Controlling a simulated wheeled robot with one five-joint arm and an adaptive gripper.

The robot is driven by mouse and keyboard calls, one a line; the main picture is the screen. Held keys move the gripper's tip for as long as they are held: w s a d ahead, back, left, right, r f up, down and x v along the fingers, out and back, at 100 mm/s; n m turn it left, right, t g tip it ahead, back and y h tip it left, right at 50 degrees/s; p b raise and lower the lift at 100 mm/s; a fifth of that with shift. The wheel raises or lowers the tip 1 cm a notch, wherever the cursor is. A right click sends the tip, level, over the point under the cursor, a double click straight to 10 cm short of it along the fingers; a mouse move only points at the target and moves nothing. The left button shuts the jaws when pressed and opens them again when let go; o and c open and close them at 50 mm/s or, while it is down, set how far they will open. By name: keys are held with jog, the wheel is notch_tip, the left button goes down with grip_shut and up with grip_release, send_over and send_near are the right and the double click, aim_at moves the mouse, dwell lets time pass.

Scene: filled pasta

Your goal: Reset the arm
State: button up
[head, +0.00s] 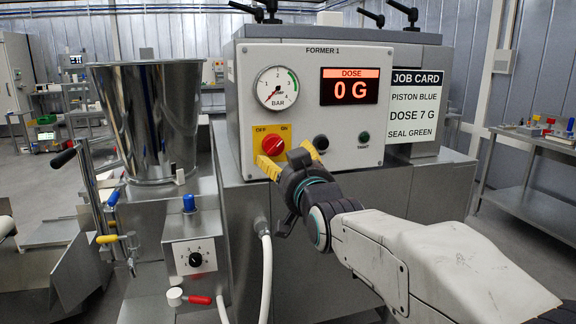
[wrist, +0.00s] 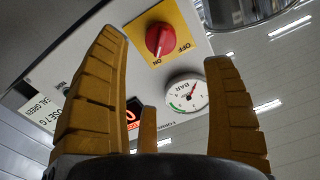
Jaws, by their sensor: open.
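My gripper (head: 288,158) is in front of the FORMER 1 panel (head: 350,135), at the lower right of the red rotary switch (head: 273,144) on its yellow OFF/ON plate. Its yellow fingers are spread with nothing between them. In the wrist view my gripper (wrist: 165,45) is open, with the red switch (wrist: 159,40) ahead between the fingertips. I cannot tell whether a finger touches the panel. My arm (head: 400,250) reaches in from the lower right. The switch's exact setting is hard to tell. The dose display (head: 350,86) reads 0 G.
A pressure gauge (head: 277,88) and a job card (head: 416,105) are on the machine's front. A steel hopper (head: 150,120) and levers stand to the left. A small dial box (head: 195,258) and white hose (head: 266,275) are below. A side table (head: 530,205) stands right.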

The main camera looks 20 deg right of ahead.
jog(key=s+f+n+g, duration=0.1)
jog(key=s+f+g, duration=0.45)
jog(key=f, duration=0.55)
jog(key=s+f+n+g, duration=0.2)
jog(key=s+f+g, duration=0.35)
jog(key=f, duration=0.65)
jog(key=s+f+g+p, duration=0.3)
jog(key=s+g, duration=0.2)
jog(key=s, duration=1.1)
jog(key=s+r+t+p, duration=0.1)
jog(key=s+r+p, duration=0.4)
jog(key=r, duration=0.1)
jog(key=shift+s+r, duration=0.2)
jog(key=shift+s, duration=0.05)
jog(key=shift+c, duration=0.5)
